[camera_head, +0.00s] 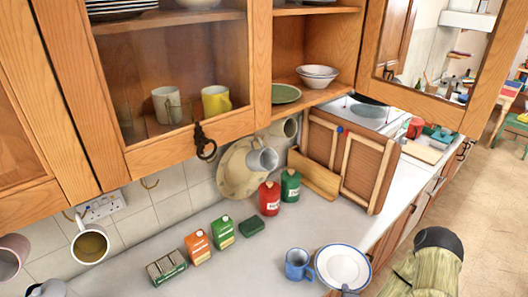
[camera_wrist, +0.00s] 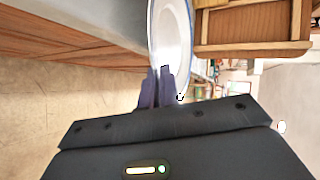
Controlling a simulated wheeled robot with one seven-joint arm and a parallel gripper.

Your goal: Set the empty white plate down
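The empty white plate (camera_head: 343,268) has a dark blue rim line. In the head view it is at the bottom, over the counter's front edge, just right of a blue mug. In the wrist view the plate (camera_wrist: 171,35) is seen steeply from the side at top centre. My gripper (camera_wrist: 160,72) has its two dark fingers close together at the plate's near rim, shut on it. In the head view the fingers are mostly out of sight below the plate. I cannot tell whether the plate touches the counter.
The blue mug (camera_head: 298,264) stands close beside the plate. Red (camera_head: 270,198) and green (camera_head: 290,186) canisters and several small boxes stand along the wall. The grey counter (camera_head: 255,268) is bare left of the mug. Wall cabinets with an open glass door (camera_head: 440,60) hang above.

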